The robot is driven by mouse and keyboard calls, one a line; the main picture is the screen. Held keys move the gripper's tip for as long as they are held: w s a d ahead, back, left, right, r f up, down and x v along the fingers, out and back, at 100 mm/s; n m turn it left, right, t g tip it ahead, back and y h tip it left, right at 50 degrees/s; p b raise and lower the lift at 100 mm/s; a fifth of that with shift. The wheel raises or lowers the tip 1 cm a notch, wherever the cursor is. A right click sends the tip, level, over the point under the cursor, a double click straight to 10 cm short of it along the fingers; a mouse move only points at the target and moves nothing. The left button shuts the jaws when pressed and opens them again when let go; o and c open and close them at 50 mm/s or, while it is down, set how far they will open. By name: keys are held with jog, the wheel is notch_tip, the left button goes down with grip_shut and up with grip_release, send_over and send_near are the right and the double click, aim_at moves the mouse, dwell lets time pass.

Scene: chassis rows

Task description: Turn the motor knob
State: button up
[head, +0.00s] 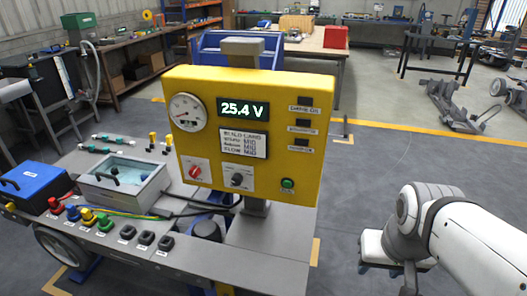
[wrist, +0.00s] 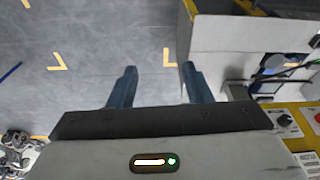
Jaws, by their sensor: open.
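The yellow control panel (head: 262,88) stands upright on the bench and carries two knobs low on its face. One is a red knob (head: 195,171) on a white plate at left. The other is a dark knob (head: 237,180) on a white plate to its right. Their labels are too small to read, so I cannot tell which is the motor knob. In the wrist view the dark knob (wrist: 285,120) shows at the right edge. My gripper (wrist: 158,68) is open and empty over bare floor, right of the panel and apart from it.
A green button (head: 288,183) sits right of the knobs. The grey bench (head: 130,245) holds a blue box (head: 33,185), an open grey tray (head: 150,195), coloured connectors and a cable. Floor between my arm and the panel is clear.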

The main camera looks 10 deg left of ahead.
jog(key=shift+o, duration=0.5)
jog(key=w+a+f+n+t+y+b, duration=0.2)
jog(key=w+a+t+b, duration=0.3)
jog(key=w+a, duration=0.8)
jog(key=shift+w+a+f+y+b, duration=0.25)
jog(key=shift+a+y+b, duration=0.2)
jog(key=shift+y+b, duration=0.5)
jog(key=t+y+b, duration=0.2)
jog(key=t+b, duration=0.3)
jog(key=b, duration=0.1)
send_near(235, 183)
jog(key=w+d+r, duration=0.2)
jog(key=d+r, duration=0.1)
jog(key=d, duration=0.3)
jog(key=s+a+f+m+t+h+b, duration=0.2)
jog(key=a+f+m+t+h+b, duration=0.4)
jog(key=a+b, duration=0.4)
jog(key=shift+g+h, duration=0.3)
jog(key=shift+h, duration=0.25)
jog(key=w, duration=0.7)
jog(key=shift+w+f, duration=0.15)
jog(key=shift+f, duration=0.05)
jog(key=c, duration=1)
